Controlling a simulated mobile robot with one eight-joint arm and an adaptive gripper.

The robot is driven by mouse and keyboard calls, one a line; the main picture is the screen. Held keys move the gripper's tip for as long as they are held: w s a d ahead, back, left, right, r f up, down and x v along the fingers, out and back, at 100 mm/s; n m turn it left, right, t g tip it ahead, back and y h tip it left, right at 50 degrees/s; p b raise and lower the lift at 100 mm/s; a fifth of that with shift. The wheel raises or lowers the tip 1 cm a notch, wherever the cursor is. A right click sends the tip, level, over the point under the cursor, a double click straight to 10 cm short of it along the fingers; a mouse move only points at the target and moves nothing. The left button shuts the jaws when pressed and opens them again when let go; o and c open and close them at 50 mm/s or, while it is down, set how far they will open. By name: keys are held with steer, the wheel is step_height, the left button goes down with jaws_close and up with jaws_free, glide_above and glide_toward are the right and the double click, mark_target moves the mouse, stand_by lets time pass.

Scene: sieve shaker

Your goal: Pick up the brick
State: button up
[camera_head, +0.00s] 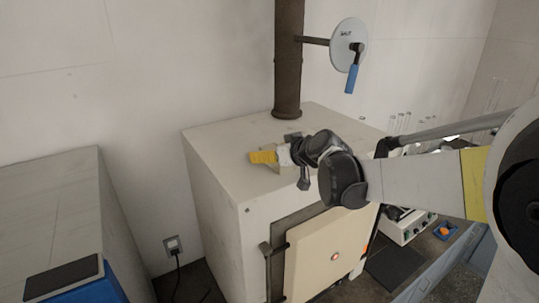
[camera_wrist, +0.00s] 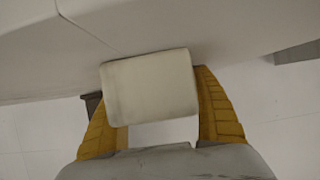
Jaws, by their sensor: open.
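The brick (camera_wrist: 149,85), a pale cream block with rounded corners, sits between the two yellow fingers of my gripper (camera_wrist: 154,108) in the wrist view. The fingers stand along its left and right sides, with a pale gap below the brick towards the palm. I cannot tell whether either finger touches it. In the head view my gripper (camera_head: 264,157) is low over the top of a large pale cabinet, its yellow fingers pointing left. The brick cannot be made out clearly there and is probably hidden by the gripper.
A dark vertical pipe (camera_head: 288,60) rises from the back of the pale cabinet (camera_head: 215,170), with a round plate and blue handle (camera_head: 352,78) beside it. The cabinet's front door (camera_head: 325,255) faces forward. Another pale cabinet (camera_head: 50,210) stands left. The cabinet top's left part is clear.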

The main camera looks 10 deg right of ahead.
steer(key=c, duration=1.5)
